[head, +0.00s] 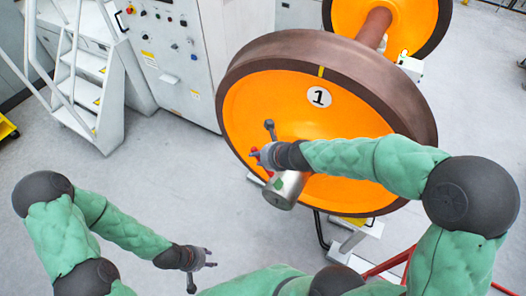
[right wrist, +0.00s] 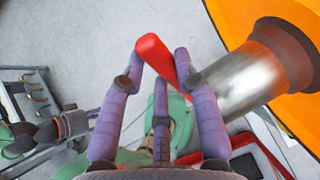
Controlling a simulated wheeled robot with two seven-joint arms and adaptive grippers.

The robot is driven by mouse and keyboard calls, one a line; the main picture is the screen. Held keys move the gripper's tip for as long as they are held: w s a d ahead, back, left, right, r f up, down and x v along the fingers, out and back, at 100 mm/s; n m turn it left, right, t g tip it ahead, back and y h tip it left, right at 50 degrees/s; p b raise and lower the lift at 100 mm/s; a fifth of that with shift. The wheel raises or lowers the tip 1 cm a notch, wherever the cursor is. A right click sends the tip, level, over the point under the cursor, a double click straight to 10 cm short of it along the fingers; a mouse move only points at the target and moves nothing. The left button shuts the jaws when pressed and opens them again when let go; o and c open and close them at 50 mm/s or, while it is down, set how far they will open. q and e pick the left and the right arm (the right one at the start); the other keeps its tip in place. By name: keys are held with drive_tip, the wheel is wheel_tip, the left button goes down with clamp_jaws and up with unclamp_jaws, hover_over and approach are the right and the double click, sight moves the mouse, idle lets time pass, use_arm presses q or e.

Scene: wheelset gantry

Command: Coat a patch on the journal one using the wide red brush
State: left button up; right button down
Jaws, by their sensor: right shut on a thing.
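The wheel marked 1 (head: 295,110) has an orange face and a brown rim. The journal also shows in the right wrist view (right wrist: 238,82). My right gripper (head: 262,156) is beside the journal, shut on the red brush (right wrist: 155,52). The brush's red end rises between the fingers; its bristles are not clearly visible, and I cannot tell whether it touches the journal. My left gripper (head: 210,257) is low at the left, apparently open and empty.
A control cabinet (head: 170,60) and white steps (head: 88,75) stand at the back left. A second orange wheel (head: 415,20) is on the same axle (head: 374,26). Red rails (head: 385,265) run at the lower right. The grey floor left of the wheel is clear.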

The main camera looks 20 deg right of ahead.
drive_tip(key=shift+f, duration=0.1)
drive_tip(key=w+d, duration=0.4)
drive_tip(key=d, duration=0.1)
drive_tip(key=shift+w+d, duration=0.35)
drive_tip(key=shift+w, duration=0.05)
idle(0.6)
wheel_tip(320, 180, up, 6)
drive_tip(key=p, duration=0.5)
drive_tip(key=shift+p, duration=0.35)
